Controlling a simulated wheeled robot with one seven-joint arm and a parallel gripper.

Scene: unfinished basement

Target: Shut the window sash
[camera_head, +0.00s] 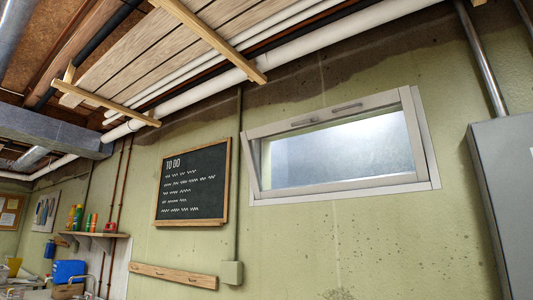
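The window sash (378,102) is a pale grey framed pane in the upper right of the head view. It stands ajar, its top edge tilted inward from the wall and its bottom edge by the window frame (428,140). Two handle-like fittings (347,107) show on its top rail. The frosted glass (340,152) is bright. My gripper is not in view, so nothing shows it touching the sash.
A grey metal cabinet (508,190) and a conduit (480,55) stand right of the window. A chalkboard (193,185) hangs to the left. Pipes (330,30) and wooden battens run overhead. The wall below the window is clear.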

